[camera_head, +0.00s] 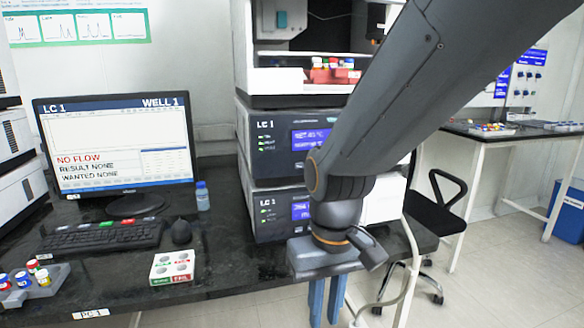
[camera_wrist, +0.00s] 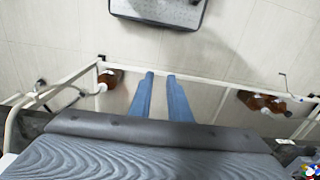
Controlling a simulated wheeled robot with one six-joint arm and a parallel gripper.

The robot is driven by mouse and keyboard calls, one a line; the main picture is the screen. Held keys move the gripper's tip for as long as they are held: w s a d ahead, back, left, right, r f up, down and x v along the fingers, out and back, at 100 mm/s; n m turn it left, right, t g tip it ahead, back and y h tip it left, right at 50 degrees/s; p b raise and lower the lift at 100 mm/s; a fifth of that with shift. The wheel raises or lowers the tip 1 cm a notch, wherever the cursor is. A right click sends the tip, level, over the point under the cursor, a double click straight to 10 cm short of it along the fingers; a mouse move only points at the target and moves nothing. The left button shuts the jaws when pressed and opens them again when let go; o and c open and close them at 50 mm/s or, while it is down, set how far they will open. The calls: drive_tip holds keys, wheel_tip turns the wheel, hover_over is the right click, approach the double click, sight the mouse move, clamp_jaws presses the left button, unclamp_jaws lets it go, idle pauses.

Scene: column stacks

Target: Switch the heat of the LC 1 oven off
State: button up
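Two stacked modules marked LC 1 stand right of the monitor in the head view. The upper one (camera_head: 270,160) has a blue display (camera_head: 311,139) that seems to show a temperature in °C; the lower one (camera_head: 270,232) has a blue display (camera_head: 301,210) with text too small to read surely. My arm covers the right parts of both fronts, so any switches there are hidden. My gripper (camera_head: 326,312) is in front of and below them, by the bench's front edge, pointing down. In the wrist view its fingers (camera_wrist: 161,76) are apart with nothing between them.
The monitor (camera_head: 117,145) reads LC 1, WELL 1, NO FLOW. A chair (camera_head: 440,210) stands to the right. Brown bottles (camera_wrist: 262,101) show in the wrist view.

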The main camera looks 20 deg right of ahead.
clamp_jaws()
idle(1.4)
